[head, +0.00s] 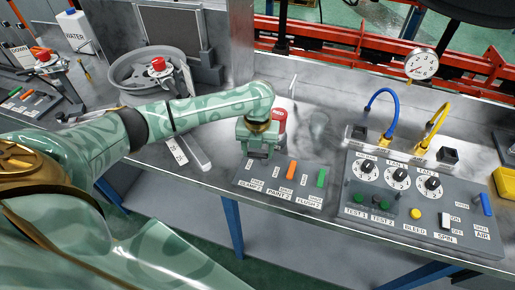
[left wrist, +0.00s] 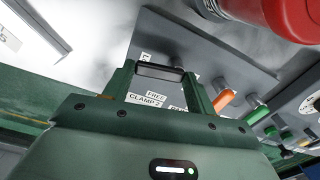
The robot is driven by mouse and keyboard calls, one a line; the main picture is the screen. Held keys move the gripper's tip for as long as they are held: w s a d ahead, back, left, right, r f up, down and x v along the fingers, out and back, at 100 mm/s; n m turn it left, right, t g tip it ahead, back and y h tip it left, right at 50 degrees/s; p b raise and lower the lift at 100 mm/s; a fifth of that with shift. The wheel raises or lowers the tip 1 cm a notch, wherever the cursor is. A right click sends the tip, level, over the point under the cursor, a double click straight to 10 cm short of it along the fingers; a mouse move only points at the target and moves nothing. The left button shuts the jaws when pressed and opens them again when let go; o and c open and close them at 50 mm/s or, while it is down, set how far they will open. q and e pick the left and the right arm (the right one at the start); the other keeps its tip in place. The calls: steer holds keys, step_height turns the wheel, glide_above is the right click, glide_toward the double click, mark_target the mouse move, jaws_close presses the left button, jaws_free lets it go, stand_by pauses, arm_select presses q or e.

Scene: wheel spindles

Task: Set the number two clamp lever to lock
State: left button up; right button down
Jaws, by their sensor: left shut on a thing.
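The clamp 2 lever (left wrist: 158,72), a black handle, sits between the fingers of my left gripper (left wrist: 160,78) in the left wrist view. The gripper is shut on it. The FREE and CLAMP 2 labels (left wrist: 146,99) show just below the handle; another label beside it is mostly hidden. In the head view my left gripper (head: 257,153) points down over the left end of the small grey lever panel (head: 270,187) and hides the lever. My right gripper is not in view.
An orange lever (head: 291,170) and a green lever (head: 321,177) stand right of the gripper on the same panel. A red-topped part (head: 279,121) is close behind it. A larger control panel (head: 420,215) with dials and buttons lies to the right.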

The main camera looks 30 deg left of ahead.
arm_select(q)
steer(key=shift+w+r+m, duration=0.1)
steer(key=shift+r+m, duration=0.05)
steer(key=shift+m, duration=0.35)
steer(key=shift+w+a+f+m+p, duration=0.1)
steer(key=shift+f+m+p, duration=0.1)
steer(key=shift+m+p, duration=0.35)
steer(key=o, duration=1)
steer(key=shift+r, duration=0.1)
step_height(320, 180, up, 16)
steer(key=p, duration=0.5)
